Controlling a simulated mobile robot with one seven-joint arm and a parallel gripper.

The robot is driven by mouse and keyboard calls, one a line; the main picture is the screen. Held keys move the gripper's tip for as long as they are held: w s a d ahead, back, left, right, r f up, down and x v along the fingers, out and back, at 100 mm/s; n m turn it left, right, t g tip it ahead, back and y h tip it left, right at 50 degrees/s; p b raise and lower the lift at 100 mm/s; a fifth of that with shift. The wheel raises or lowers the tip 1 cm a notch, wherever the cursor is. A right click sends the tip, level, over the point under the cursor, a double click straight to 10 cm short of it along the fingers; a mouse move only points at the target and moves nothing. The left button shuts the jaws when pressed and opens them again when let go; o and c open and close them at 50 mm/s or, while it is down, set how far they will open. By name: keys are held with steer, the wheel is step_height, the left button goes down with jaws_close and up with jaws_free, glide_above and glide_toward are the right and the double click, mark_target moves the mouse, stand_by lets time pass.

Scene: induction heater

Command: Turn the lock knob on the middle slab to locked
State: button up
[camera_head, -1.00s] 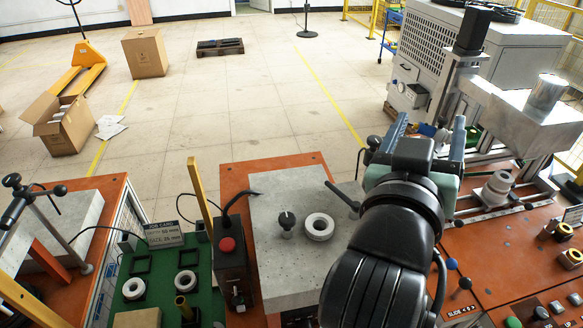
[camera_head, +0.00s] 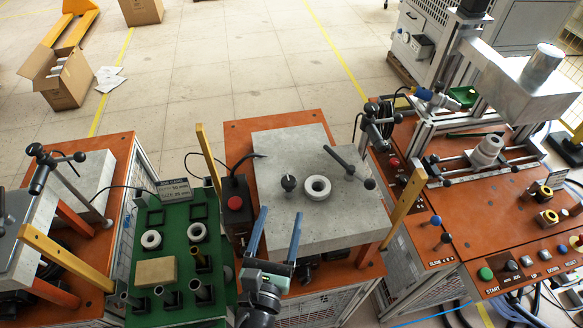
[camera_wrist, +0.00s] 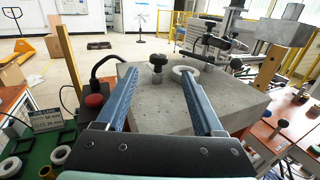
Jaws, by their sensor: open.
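The middle slab (camera_head: 275,150) is a grey stone block on an orange-topped stand, in the centre of the head view. A dark round knob (camera_head: 288,183) on a short post stands upright on it, left of a white ring (camera_head: 317,187); I take it for the lock knob. Its setting is too small to read. In the wrist view the knob (camera_wrist: 157,61) stands beyond my fingertips, roughly between them. My gripper (camera_head: 281,212) has its two blue fingers spread apart and empty. It is at the slab's front edge, apart from the knob.
A black lever handle (camera_head: 349,167) lies at the slab's right. A box with a red button (camera_head: 235,203) stands close left of my gripper. Yellow posts (camera_head: 403,209) flank the slab. A green board (camera_head: 175,222) with rings and pegs is left; a control panel (camera_head: 520,262) is right.

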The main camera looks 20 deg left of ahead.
mark_target(290, 176)
steer(key=shift+w+a+f, duration=0.1)
steer(key=shift+a, duration=0.1)
steer(key=w, duration=0.4)
steer(key=w+a+p, duration=0.1)
steer(key=w, duration=0.3)
steer(key=w+a, duration=0.1)
steer(key=w, duration=0.3)
steer(key=shift+w+a, duration=0.2)
steer(key=shift+c, duration=0.2)
jaws_close()
